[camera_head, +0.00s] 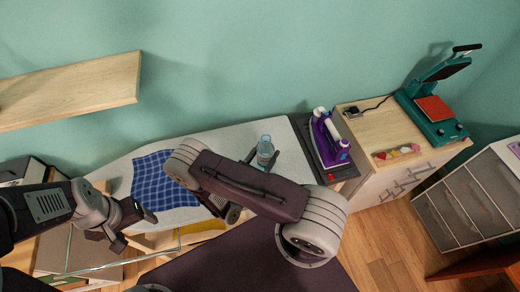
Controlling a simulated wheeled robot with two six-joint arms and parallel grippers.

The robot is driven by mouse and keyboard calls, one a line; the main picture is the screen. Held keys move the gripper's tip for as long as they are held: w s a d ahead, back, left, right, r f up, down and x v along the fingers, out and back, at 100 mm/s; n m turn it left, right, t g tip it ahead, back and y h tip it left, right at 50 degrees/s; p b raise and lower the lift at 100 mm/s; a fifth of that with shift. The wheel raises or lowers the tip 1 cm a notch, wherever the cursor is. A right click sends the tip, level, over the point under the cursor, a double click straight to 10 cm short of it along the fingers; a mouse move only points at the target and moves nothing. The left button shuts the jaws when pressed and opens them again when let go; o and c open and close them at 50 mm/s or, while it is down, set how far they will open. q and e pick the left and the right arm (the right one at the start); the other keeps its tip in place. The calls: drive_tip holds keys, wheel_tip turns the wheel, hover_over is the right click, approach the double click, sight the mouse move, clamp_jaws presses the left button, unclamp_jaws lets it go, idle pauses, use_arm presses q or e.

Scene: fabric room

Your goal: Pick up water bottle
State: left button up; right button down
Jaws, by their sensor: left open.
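The water bottle (265,151), clear with a bluish tint, stands upright on the light ironing board (225,137) near its right end. Small dark parts show on both sides of its lower half; they look like finger tips of my right gripper, but I cannot tell whether they touch it. My right arm crosses in front and hides most of that gripper and the bottle's surroundings. My left gripper (134,229) is open and empty at the lower left, beside the board's front edge and well away from the bottle.
A blue checked cloth (150,182) lies on the board. A purple iron (328,142) stands on a dark pad right of the bottle. A wooden cabinet (378,130) holds a teal heat press (433,108). A wooden shelf (75,88) juts from the wall at upper left.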

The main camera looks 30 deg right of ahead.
drive_tip(key=s+d+r+p, duration=0.4)
drive_tip(key=s+r+p, duration=0.1)
drive_tip(key=s, duration=0.2)
drive_tip(key=shift+d+r+p, duration=0.15)
drive_tip(key=shift+d+p, duration=0.15)
drive_tip(key=shift+d, duration=0.05)
drive_tip(key=shift+s, duration=0.15)
